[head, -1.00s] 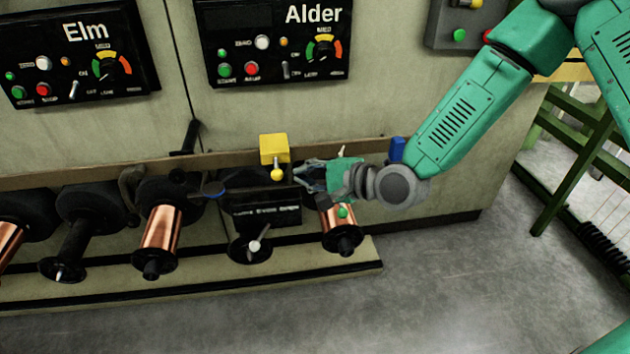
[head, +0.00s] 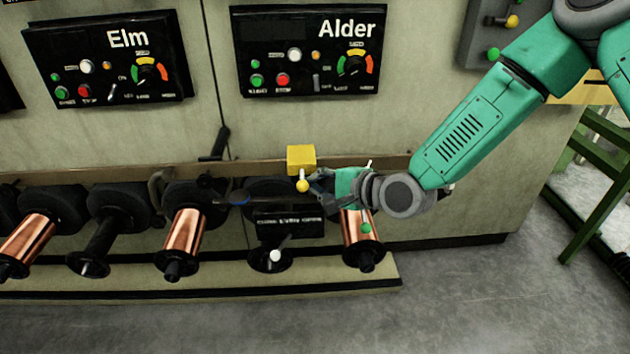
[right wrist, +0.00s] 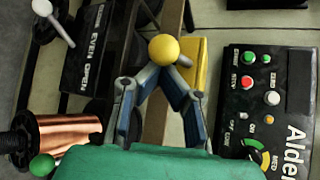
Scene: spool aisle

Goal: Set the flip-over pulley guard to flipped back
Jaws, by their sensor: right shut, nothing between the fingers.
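A yellow block (head: 301,158) sits on the rail below the Alder panel, with a yellow ball knob (head: 302,186) below it; I take these to be the pulley guard and its handle, though no label shows that. My right gripper (head: 317,184) is just right of the knob, its fingers shut. In the right wrist view the fingertips (right wrist: 160,76) converge at the yellow knob (right wrist: 164,49), with the yellow block (right wrist: 199,62) behind. The knob is not between the fingers; whether they touch it I cannot tell. My left gripper is not in view.
A black plate (head: 290,225) and a white-tipped lever (head: 276,255) are below the knob. A copper spool (head: 361,229) with a green knob (head: 366,228) is below my right wrist. More spools line the left. Alder panel (head: 307,50) is above; floor is clear in front.

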